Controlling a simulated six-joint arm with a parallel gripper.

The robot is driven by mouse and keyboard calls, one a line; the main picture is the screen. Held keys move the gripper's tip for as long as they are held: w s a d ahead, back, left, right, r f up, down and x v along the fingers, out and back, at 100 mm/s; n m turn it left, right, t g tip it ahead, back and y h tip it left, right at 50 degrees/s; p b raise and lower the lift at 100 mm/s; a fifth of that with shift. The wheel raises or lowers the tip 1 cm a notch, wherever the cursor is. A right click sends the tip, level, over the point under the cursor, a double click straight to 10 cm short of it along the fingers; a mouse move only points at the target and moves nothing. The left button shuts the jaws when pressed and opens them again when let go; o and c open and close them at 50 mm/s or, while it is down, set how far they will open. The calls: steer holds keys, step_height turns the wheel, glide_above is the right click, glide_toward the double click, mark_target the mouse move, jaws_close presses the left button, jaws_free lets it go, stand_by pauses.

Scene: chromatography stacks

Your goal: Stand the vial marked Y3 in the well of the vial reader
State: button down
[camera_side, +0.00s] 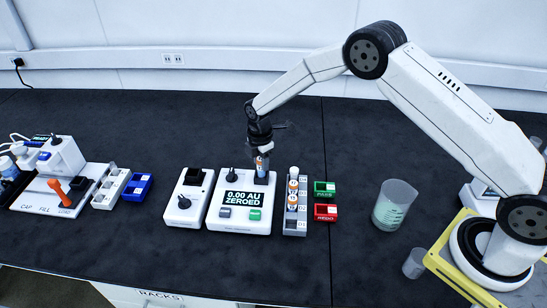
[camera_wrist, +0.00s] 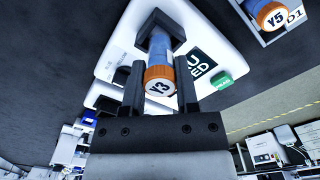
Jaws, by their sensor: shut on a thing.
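The vial marked Y3 has a blue body and an orange cap (camera_wrist: 158,80) with the label facing the wrist camera. My gripper (camera_wrist: 160,72) is shut on it, with one dark finger on each side near the cap. The vial reader (camera_side: 243,199) is a white box whose display reads 0.00 AU ZEROED. Its well is a black square block (camera_wrist: 151,22) at the back right of the box. The vial's lower end is at the well's opening; I cannot tell how deep it sits. In the side view my gripper (camera_side: 261,153) is directly above the well.
A grey rack (camera_side: 296,222) with several orange-capped vials, one marked Y5 (camera_wrist: 270,14), stands right of the reader. Green (camera_side: 325,188) and red (camera_side: 325,212) trays lie beyond it. A white unit with a knob (camera_side: 184,203) is close on the left. A beaker (camera_side: 394,205) stands farther right.

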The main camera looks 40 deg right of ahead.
steer(key=shift+f, duration=0.95)
stand_by(0.6)
steer(key=shift+c, duration=1.4)
jaws_free()
steer(key=shift+r, duration=0.1)
steer(key=shift+r, duration=3.9)
